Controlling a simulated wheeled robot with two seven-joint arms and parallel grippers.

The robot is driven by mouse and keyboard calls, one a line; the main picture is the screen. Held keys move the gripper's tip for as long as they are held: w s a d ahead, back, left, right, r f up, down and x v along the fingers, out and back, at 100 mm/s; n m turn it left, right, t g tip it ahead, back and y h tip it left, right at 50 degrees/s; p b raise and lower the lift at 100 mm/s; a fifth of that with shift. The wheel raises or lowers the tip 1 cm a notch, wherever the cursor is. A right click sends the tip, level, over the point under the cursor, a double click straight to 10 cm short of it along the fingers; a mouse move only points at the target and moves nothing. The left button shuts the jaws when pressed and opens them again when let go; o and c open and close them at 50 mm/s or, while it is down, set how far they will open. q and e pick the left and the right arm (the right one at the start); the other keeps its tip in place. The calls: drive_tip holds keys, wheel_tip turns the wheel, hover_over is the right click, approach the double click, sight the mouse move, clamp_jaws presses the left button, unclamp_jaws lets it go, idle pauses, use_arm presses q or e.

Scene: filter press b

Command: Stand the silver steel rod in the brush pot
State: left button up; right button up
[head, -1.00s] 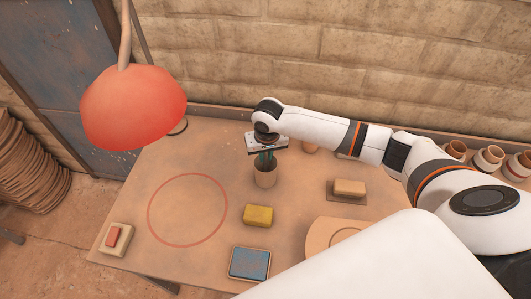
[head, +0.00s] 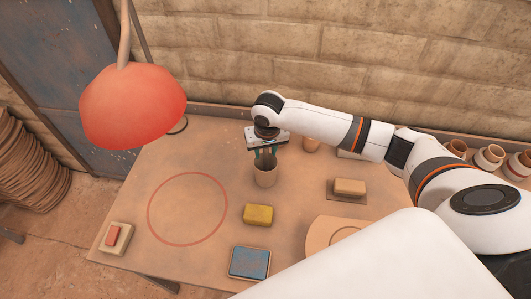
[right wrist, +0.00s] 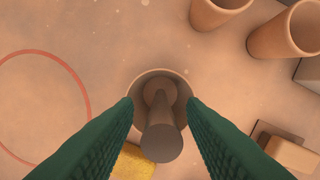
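The brush pot (head: 265,179) is a small clay cup on the table below my right gripper. It also shows in the right wrist view (right wrist: 137,84), with its round mouth between the fingertips. The grey steel rod (right wrist: 161,140) stands in the pot, its near end sticking up out of the mouth towards the camera. In the head view, the rod is a small grey shape partly hidden between the fingers. My right gripper (head: 266,155) is just above the pot. Its green fingers are apart, one on each side of the rod, with gaps visible in the right wrist view. My left gripper is not in view.
A yellow sponge (head: 257,215) lies in front of the pot, and a blue-topped block (head: 249,262) is nearer. A clay cup (head: 311,144) stands behind at right. A soap-like block (head: 349,187) sits right. A red lamp (head: 133,105) hangs at left. The red-ringed area is clear.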

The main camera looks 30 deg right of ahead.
wheel_tip(320, 180, up, 10)
drive_tip(key=s, duration=0.1)
drive_tip(key=shift+s+a+b, duration=0.15)
drive_tip(key=shift+s+b, duration=0.05)
drive_tip(key=shift+b, duration=0.15)
